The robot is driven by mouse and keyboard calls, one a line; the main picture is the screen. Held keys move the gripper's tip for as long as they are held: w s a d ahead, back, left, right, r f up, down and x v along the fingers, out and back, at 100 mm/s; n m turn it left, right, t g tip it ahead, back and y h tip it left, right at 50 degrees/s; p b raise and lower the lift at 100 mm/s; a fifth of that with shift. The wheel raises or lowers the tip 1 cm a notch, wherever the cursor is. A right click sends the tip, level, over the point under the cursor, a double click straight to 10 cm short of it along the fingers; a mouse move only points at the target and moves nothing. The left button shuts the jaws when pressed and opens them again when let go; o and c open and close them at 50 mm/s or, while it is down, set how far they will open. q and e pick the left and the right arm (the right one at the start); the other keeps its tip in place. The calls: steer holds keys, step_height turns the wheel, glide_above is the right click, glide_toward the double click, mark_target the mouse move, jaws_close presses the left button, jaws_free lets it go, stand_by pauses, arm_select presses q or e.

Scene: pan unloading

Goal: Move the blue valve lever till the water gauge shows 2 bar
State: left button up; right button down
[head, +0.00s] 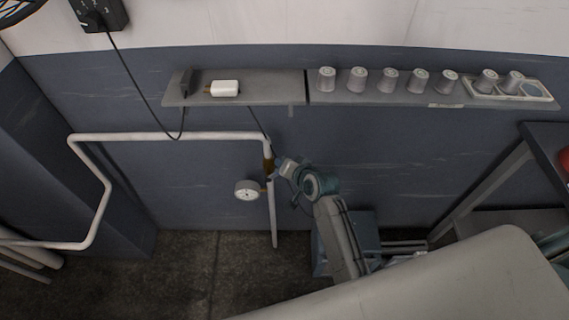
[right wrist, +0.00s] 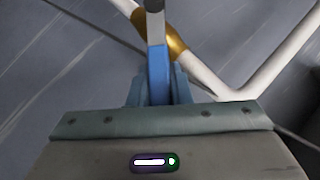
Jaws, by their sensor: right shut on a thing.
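The blue valve lever (right wrist: 158,70) stands in the middle of the right wrist view, in front of a brass valve body (right wrist: 172,38) on the white pipe. My right gripper (right wrist: 158,92) is shut on the lever. In the head view the right gripper (head: 277,172) is at the brass valve (head: 268,163), and the lever is mostly hidden there. The round water gauge (head: 247,190) hangs left of the valve. Its dial faces up toward me, but its reading is too small to tell. My left gripper is not in view.
A black cable (head: 150,110) hangs to the shelf. The white pipe (head: 170,136) runs along the wall. A dark table (head: 545,145) stands at the right.

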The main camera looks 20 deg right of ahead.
steer(key=c, duration=1.3)
jaws_free()
steer(key=b+v, duration=0.1)
steer(key=v, duration=1)
steer(key=shift+b, duration=0.3)
